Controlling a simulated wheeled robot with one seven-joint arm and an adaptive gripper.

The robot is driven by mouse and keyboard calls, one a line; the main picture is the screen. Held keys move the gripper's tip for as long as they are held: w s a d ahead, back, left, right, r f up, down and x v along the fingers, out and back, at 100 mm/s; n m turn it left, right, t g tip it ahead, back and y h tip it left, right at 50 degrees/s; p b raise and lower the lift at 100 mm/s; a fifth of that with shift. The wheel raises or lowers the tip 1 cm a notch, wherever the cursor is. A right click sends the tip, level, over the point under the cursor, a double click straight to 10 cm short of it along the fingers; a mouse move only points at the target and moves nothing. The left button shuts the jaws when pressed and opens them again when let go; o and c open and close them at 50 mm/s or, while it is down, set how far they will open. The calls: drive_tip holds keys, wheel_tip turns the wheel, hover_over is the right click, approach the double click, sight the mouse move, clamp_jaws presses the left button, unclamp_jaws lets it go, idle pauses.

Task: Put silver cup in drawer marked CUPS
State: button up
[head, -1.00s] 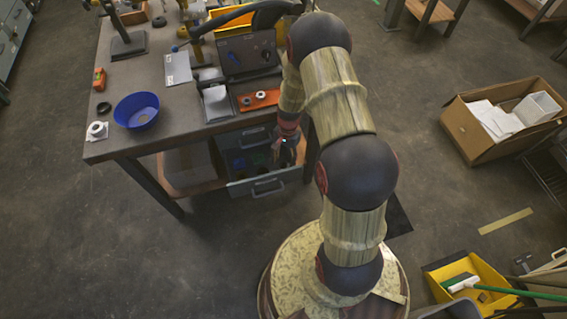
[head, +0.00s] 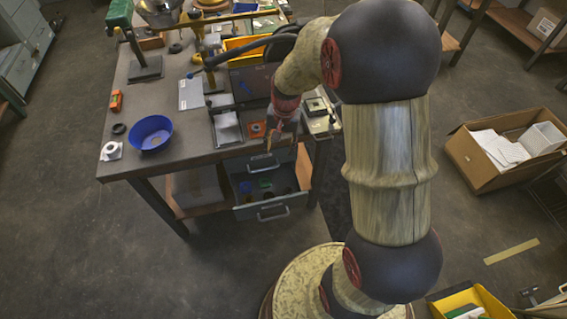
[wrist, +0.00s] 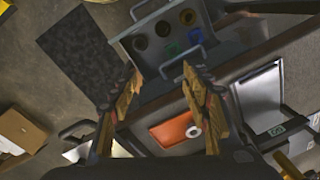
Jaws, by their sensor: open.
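An open grey drawer (head: 262,210) hangs out below the front of the workbench, and it also shows at the top of the wrist view (wrist: 222,50). I cannot tell which, if any, is the silver cup. I cannot read a CUPS marking. My gripper (head: 270,146) is above the drawer near the bench edge. In the wrist view my gripper (wrist: 160,74) is open, with nothing between its fingers.
A cardboard box (head: 500,180) and a yellow bin (head: 470,302) stand on the floor at right. The floor before the drawer is clear.

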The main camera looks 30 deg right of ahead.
drive_tip(key=s+a+r+n+t, duration=0.2)
drive_tip(key=s+a+r+n, duration=0.2)
drive_tip(key=s+r, duration=0.6)
drive_tip(key=s+a+r+n+t, duration=0.2)
drive_tip(key=s+a+r+n, duration=0.2)
drive_tip(key=s+r, duration=0.6)
wheel_tip(320, 180, up, 3)
drive_tip(key=shift+a+r+t+h, duration=0.15)
drive_tip(key=shift+a+t+h, duration=0.15)
drive_tip(key=shift+a, duration=0.9)
